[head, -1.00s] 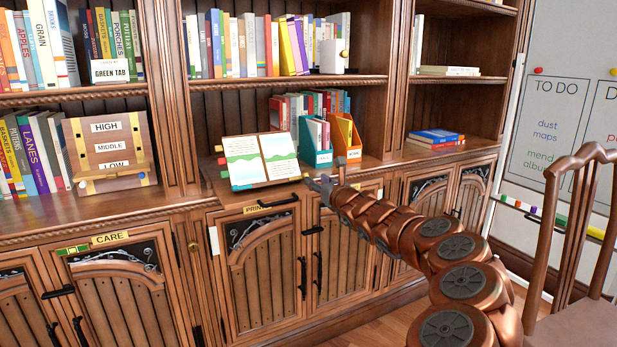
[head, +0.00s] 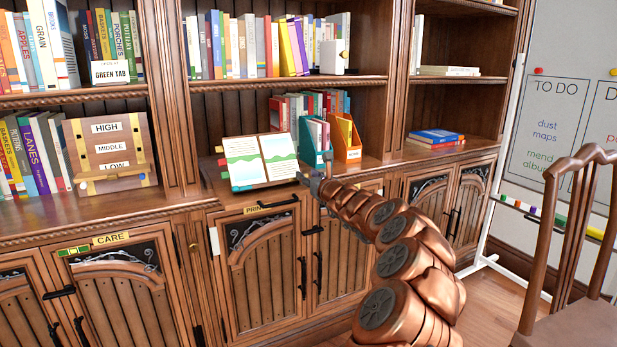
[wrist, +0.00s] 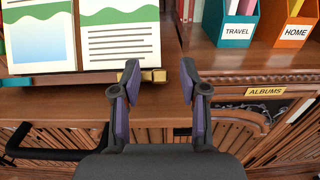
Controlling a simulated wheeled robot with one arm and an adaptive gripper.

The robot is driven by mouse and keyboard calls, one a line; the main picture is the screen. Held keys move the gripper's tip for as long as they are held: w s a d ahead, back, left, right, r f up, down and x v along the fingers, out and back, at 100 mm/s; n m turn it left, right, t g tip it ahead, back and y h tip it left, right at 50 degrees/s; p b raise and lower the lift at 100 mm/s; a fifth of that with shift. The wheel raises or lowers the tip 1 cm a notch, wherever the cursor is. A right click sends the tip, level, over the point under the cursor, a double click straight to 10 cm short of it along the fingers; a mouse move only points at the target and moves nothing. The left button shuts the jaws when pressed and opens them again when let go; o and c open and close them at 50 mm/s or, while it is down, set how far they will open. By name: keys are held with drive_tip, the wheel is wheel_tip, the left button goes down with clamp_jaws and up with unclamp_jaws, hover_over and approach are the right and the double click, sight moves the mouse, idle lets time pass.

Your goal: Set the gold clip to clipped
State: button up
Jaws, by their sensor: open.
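An open book (head: 260,160) with green and white pages rests on a stand on the cabinet ledge. In the wrist view the book (wrist: 120,40) fills the upper left. A small gold clip (wrist: 154,75) sits at the lower right end of the book's ledge. My gripper (wrist: 160,72) is open, its two dark fingers apart and pointing at the book's lower right corner. The gold clip shows between the fingertips, close to the left one; I cannot tell whether they touch. In the head view my gripper (head: 308,178) is at that corner and largely hides the clip.
A teal file box (wrist: 232,25) and an orange one (wrist: 290,25) stand right of the book. Cabinet doors with black handles (head: 303,270) lie below. A wooden chair (head: 570,240) stands at the right; floor shows between it and the cabinets.

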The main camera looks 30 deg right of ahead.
drive_tip(key=shift+c, duration=0.2)
clamp_jaws()
